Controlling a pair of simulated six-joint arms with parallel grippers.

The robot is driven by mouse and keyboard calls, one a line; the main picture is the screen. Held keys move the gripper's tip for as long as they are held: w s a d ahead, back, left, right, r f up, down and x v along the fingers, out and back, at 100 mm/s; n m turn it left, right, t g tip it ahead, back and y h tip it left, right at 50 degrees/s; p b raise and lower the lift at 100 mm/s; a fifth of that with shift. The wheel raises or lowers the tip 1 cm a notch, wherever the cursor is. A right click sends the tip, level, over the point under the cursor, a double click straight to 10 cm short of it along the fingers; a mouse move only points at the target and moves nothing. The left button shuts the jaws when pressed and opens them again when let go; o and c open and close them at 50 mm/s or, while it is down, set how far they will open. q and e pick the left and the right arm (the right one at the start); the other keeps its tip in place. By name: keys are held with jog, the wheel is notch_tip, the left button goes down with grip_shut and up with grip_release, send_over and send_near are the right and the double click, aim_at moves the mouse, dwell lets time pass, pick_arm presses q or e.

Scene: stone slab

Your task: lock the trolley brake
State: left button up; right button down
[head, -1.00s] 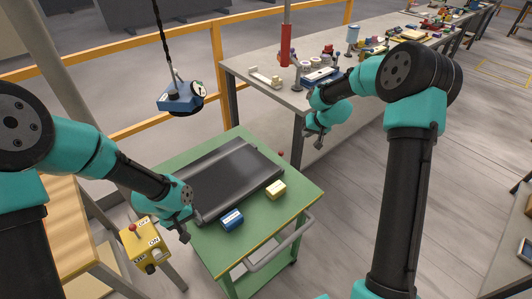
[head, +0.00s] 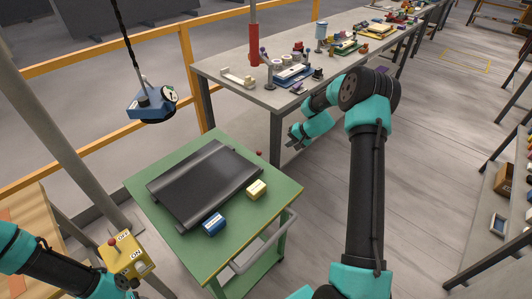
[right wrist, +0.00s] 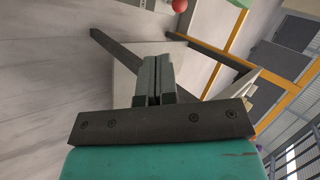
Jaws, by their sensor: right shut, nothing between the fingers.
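The green trolley (head: 169,219) stands in the lower middle of the head view, with a push handle (head: 265,245) on its right side. A small red ball knob (head: 259,153) shows at its far right edge; I cannot tell if it belongs to the brake. A red ball (right wrist: 179,5) also shows at the top of the right wrist view, ahead of the fingers. My right gripper (head: 294,136) is beyond the trolley's right corner, right of the knob and apart from it. In the right wrist view its fingers (right wrist: 155,78) are shut and empty. My left gripper's fingers are out of frame.
The grey workbench (head: 230,87) lies behind my right gripper. A blue device (head: 150,105) hangs at upper left.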

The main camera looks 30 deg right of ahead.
jog(key=shift+s+d+f, duration=0.1)
jog(key=shift+d+f, duration=0.15)
jog(key=shift+f, duration=0.1)
jog(key=w+a+r+x, duration=0.1)
jog(key=x, duration=1.2)
jog(key=shift+w+a+r, duration=0.2)
jog(key=shift+a+r, duration=0.05)
jog(key=shift+r, duration=0.15)
jog(key=shift+w+a+r, duration=0.15)
jog(key=shift+w+r, duration=0.35)
jog(key=shift+w, duration=0.1)
dwell(0.4)
